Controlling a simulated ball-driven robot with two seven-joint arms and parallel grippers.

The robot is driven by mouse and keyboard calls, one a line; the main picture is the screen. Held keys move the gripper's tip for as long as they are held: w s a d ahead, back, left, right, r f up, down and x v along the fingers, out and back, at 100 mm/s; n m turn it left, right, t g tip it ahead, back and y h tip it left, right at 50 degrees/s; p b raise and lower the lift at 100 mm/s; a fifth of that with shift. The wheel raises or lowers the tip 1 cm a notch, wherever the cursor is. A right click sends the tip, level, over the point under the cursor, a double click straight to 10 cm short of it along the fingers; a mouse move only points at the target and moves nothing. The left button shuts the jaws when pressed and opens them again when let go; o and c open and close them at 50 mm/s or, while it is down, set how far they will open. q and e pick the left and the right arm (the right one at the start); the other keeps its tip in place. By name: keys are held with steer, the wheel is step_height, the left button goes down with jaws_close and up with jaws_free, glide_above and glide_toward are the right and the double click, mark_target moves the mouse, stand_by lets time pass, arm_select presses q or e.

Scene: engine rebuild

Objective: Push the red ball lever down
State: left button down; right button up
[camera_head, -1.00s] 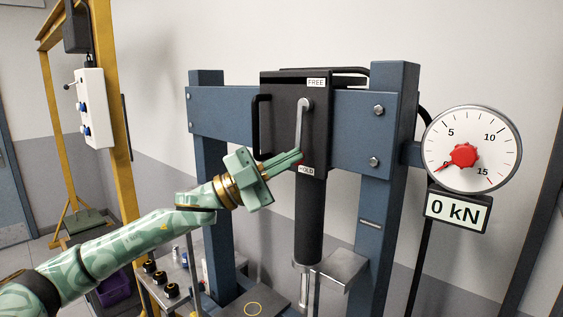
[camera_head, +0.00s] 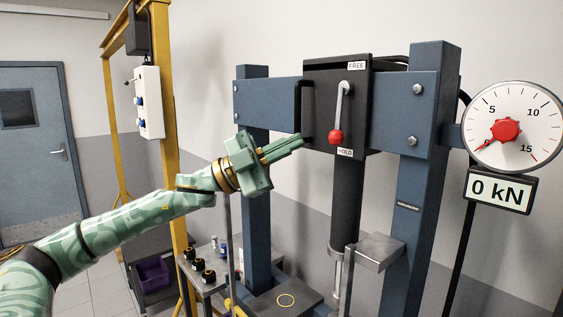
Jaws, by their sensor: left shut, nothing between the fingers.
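The lever is a grey arm (camera_head: 342,103) on the front of a black box (camera_head: 322,77) on the blue press frame. It hangs down from its pivot, and its red ball (camera_head: 336,137) is at the low end, just above the "HOLD" label (camera_head: 345,152). The "FREE" label (camera_head: 357,65) is at the top of the box. My left gripper (camera_head: 300,142) is pale green and shut with nothing in it. In the picture its fingertips end a little left of the red ball, with a small gap. My right gripper is not in view.
A round gauge (camera_head: 527,110) with a red hub and a "0 kN" display (camera_head: 500,190) stand at the right. A black handle (camera_head: 298,110) is on the box's left side. A yellow frame (camera_head: 158,110) with a control box (camera_head: 149,100) stands at the left.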

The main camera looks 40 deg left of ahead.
arm_select(q)
steer(key=shift+s+a+f, duration=0.1)
steer(key=shift+s+a, duration=0.15)
steer(key=shift+a, duration=0.4)
steer(key=shift+a, duration=0.1)
